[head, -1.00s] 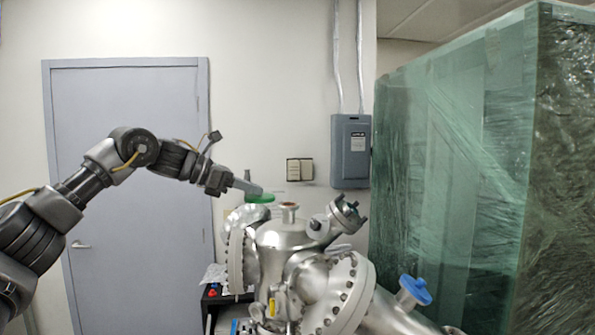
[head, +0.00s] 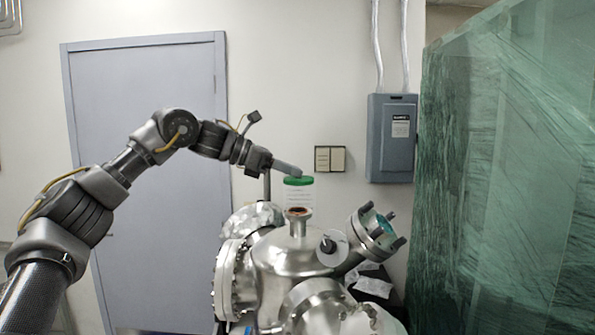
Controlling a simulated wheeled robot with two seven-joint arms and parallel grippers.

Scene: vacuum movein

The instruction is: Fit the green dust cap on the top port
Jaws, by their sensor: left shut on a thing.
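The green dust cap (head: 299,181) is a flat round disc. My left gripper (head: 298,173) is shut on it and holds it roughly level in the air. The top port (head: 298,214) is a small upright metal neck with a coppery ring at its mouth, on top of the steel vacuum chamber (head: 290,251). The cap is above the port in the picture, with a visible gap between them. I cannot tell exactly how well they line up in depth. My right gripper is not in view.
An angled port with dark studs (head: 376,232) rises right of the top port. A bolted flange (head: 232,280) stands at the chamber's left. Wrapped green crates (head: 505,170) fill the right side. A grey electrical box (head: 391,138) hangs on the wall behind.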

